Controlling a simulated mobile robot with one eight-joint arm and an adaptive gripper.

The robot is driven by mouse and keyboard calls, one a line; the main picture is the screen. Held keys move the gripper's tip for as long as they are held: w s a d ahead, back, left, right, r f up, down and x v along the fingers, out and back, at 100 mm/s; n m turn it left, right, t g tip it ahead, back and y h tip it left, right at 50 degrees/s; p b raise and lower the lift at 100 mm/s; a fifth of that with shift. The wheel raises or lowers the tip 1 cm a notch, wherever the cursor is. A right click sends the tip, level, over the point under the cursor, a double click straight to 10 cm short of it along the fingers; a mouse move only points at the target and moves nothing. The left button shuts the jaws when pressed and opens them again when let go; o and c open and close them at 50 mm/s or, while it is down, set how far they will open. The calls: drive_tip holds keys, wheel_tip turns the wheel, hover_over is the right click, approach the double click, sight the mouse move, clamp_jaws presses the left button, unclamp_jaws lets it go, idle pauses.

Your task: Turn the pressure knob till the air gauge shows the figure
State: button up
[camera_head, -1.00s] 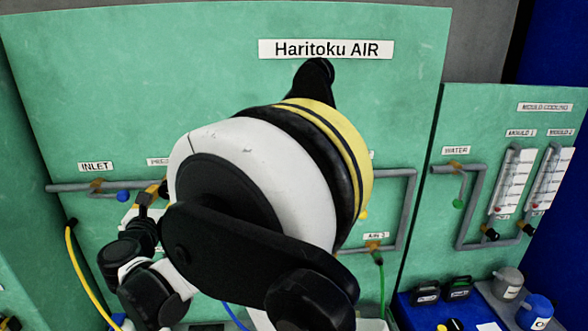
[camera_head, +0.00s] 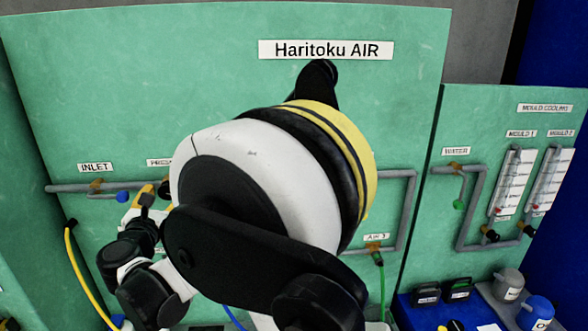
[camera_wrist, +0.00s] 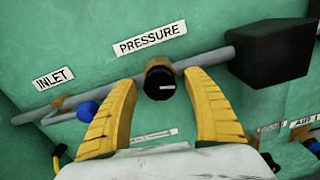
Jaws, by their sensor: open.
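In the wrist view the pressure knob (camera_wrist: 160,84) is a black round knob with a white mark, on the grey pipe below the PRESSURE label (camera_wrist: 150,38). My gripper (camera_wrist: 159,86) is open, its two yellow fingers on either side of the knob. I cannot tell whether either finger touches it. In the head view my gripper (camera_head: 143,195) is small and partly hidden at the lower left, in front of the green panel. The knob is hidden there behind my arm. No air gauge face shows in either view; a black box (camera_wrist: 272,54) sits on the pipe right of the knob.
A blue ball-ended handle (camera_wrist: 87,110) is on the pipe near the INLET label (camera_wrist: 54,78), left of the fingers. A yellow hose (camera_head: 83,270) hangs at the left.

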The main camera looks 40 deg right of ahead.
drive_tip(key=shift+a, duration=0.1)
drive_tip(key=v, duration=0.7)
drive_tip(key=shift+b, duration=0.3)
